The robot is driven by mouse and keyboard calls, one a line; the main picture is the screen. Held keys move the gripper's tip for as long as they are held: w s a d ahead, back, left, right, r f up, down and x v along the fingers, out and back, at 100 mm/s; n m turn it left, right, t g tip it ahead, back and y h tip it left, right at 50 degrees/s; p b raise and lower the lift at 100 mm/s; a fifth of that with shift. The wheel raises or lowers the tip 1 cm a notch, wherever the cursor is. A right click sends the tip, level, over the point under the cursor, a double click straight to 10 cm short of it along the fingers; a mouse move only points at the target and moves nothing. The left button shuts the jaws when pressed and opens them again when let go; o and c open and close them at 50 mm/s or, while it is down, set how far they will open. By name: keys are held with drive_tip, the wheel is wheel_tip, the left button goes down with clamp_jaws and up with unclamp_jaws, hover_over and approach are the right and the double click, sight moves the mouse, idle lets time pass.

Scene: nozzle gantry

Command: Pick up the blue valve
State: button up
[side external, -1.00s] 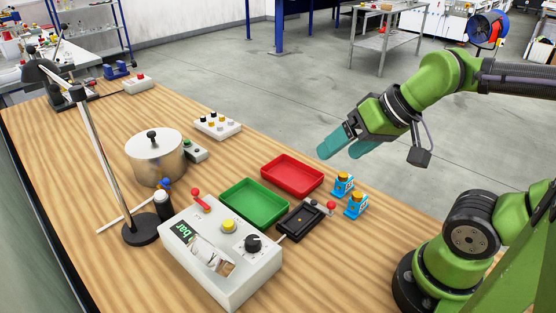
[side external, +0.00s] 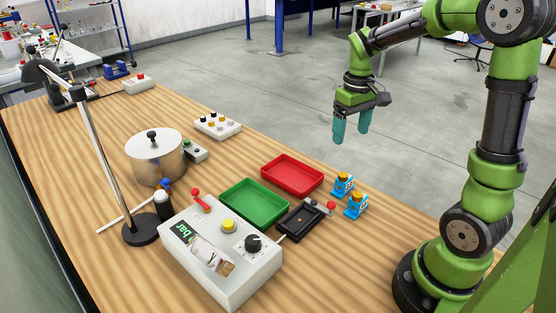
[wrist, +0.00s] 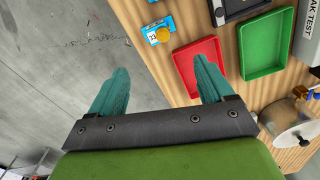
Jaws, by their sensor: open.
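Two blue valve-like parts with yellow-orange round tops and white labels stand upright on the wooden table. One (side external: 343,186) is by the right corner of the red tray, and the other (side external: 355,207) is just in front of it. I cannot tell which one is the blue valve. My gripper (side external: 351,137) is open and empty, pointing down, well above the table. Its teal fingers also show in the wrist view (wrist: 160,66).
A red tray (side external: 292,176) and a green tray (side external: 254,203) lie left of the blue parts. A black fixture (side external: 299,222) with a red knob sits close in front. A grey test box (side external: 230,270), a metal pot (side external: 155,163) and a stand (side external: 141,232) are farther left.

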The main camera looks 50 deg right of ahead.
sight(346, 173)
wheel_tip(346, 173, down, 10)
wheel_tip(346, 173, down, 5)
drive_tip(key=shift+s+d+f, duration=0.1)
drive_tip(key=shift+s, duration=0.05)
idle(0.3)
